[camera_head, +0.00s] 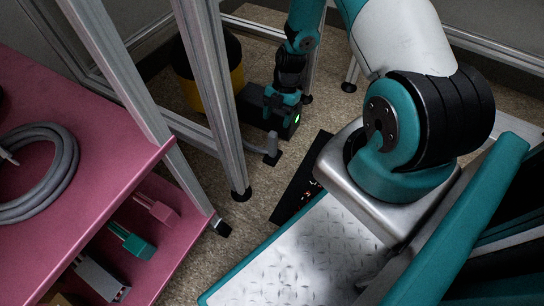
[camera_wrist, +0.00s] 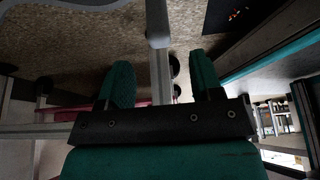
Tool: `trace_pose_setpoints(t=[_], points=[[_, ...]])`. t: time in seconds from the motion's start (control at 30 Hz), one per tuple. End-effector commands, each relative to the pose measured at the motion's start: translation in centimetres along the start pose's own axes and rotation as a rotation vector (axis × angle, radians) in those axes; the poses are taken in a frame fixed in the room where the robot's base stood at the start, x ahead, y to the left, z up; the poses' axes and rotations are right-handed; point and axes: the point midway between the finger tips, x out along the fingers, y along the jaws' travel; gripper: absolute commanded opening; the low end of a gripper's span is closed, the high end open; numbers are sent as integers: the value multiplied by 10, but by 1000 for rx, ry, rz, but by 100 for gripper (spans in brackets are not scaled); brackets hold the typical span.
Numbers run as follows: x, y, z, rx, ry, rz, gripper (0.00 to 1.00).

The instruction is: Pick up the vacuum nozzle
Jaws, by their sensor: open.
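I cannot pick out the vacuum nozzle for certain. A short light grey piece (camera_head: 270,147) stands low by the metal frame in the head view, just below my gripper (camera_head: 283,105); I cannot tell whether it is the nozzle or a frame foot. In the wrist view my gripper (camera_wrist: 160,82) has its two teal fingers wide apart with nothing held between them. A light grey bar (camera_wrist: 157,22) shows beyond the gap, apart from the fingers. A yellow and black drum (camera_head: 207,68) stands behind the frame in the head view, partly hidden by a post.
Metal frame posts (camera_head: 210,90) stand close left of my arm. A pink shelf unit (camera_head: 100,190) holds a coiled grey hose (camera_head: 62,185) and small connectors (camera_head: 132,240). A black mat (camera_head: 300,185) lies on open floor.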

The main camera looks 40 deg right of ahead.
Motion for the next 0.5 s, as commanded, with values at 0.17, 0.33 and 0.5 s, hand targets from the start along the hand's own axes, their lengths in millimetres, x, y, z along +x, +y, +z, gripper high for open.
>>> trace_pose_setpoints(t=[0.17,0.33,0.5], points=[[28,1,0,-2,0,-1,60],[34,1,-1,-3,0,-1,60],[53,2,0,-3,0,-2,60]])
